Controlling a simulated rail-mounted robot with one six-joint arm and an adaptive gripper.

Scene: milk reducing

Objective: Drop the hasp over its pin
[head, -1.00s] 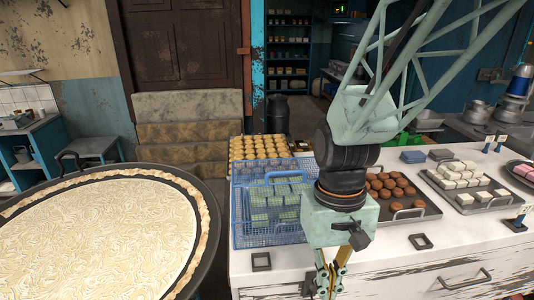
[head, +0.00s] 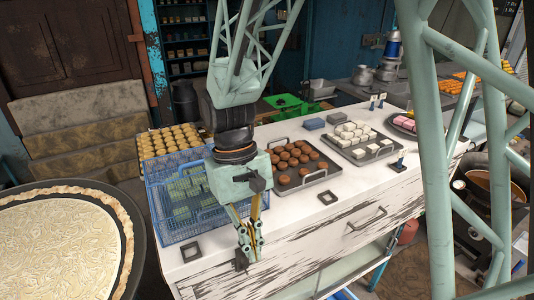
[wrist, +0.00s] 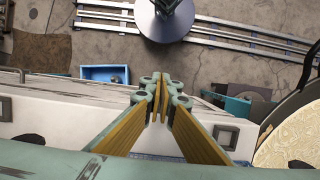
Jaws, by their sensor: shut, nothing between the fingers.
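My gripper (head: 243,260) points down at the front edge of the white counter (head: 290,215), its fingers shut and empty. In the wrist view its yellow-sided fingers (wrist: 162,85) meet in the middle, with the counter below them. I cannot pick out a hasp or its pin for certain in either view. Small dark square fittings lie on the counter top, one to the left (head: 190,252) and one to the right (head: 327,197) of my gripper. A dark piece at the fingertips is partly hidden by them.
A blue wire basket (head: 160,232) stands behind my gripper. A tray of brown sweets (head: 310,179) and a tray of white blocks (head: 376,152) are to the right. A large round pan (head: 135,215) stands left. The counter's front right is mostly clear.

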